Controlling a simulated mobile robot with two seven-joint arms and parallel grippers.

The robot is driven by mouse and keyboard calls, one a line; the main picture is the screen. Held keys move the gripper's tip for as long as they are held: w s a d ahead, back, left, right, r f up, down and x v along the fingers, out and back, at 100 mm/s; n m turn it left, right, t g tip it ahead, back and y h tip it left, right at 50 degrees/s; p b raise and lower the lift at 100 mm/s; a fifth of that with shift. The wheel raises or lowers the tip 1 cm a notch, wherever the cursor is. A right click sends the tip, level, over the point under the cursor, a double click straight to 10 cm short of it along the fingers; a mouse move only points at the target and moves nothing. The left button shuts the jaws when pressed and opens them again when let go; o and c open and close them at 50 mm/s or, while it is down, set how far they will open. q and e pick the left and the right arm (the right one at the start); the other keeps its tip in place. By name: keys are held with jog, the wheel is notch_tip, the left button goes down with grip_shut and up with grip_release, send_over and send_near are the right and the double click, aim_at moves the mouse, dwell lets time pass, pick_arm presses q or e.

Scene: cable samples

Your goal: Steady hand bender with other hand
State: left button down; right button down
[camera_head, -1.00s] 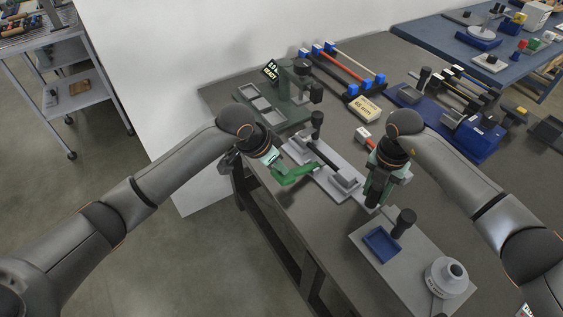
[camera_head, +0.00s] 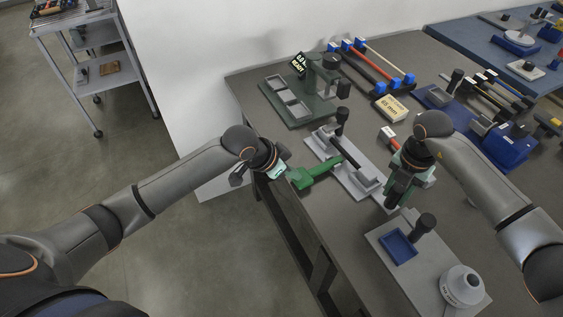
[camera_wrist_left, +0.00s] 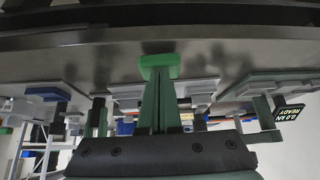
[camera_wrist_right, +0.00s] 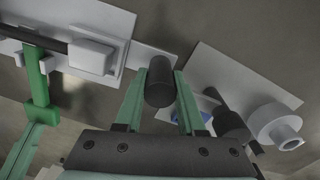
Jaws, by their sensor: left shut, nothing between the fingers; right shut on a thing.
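The hand bender is a grey plate (camera_head: 352,181) on the table, with a black upright knob (camera_head: 342,115) and a dark rod lying across its blocks. A bright green bar (camera_head: 318,171) reaches from the plate past the table edge. My left gripper (camera_head: 287,174) is shut at the bar's outer end, and nothing shows clamped in it. In the left wrist view a green block (camera_wrist_left: 160,61) stands at its fingertips; contact is unclear. My right gripper (camera_head: 391,199) is shut around a black cylindrical handle (camera_wrist_right: 160,82) at the plate's near right end.
A grey board with a blue tray (camera_head: 385,236) and a white round spool (camera_head: 462,286) lies in front of my right gripper. A green press (camera_head: 318,88) stands behind the bender. A blue fixture (camera_head: 505,150) stands at right. Open floor lies left of the table edge.

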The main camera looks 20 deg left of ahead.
pick_arm(q)
jog(key=v, duration=1.2)
jog(key=shift+r, duration=0.3)
pick_arm(e)
jog(key=c, duration=0.5)
grip_release()
jog(key=shift+o, duration=0.3)
jog(key=shift+r, duration=0.1)
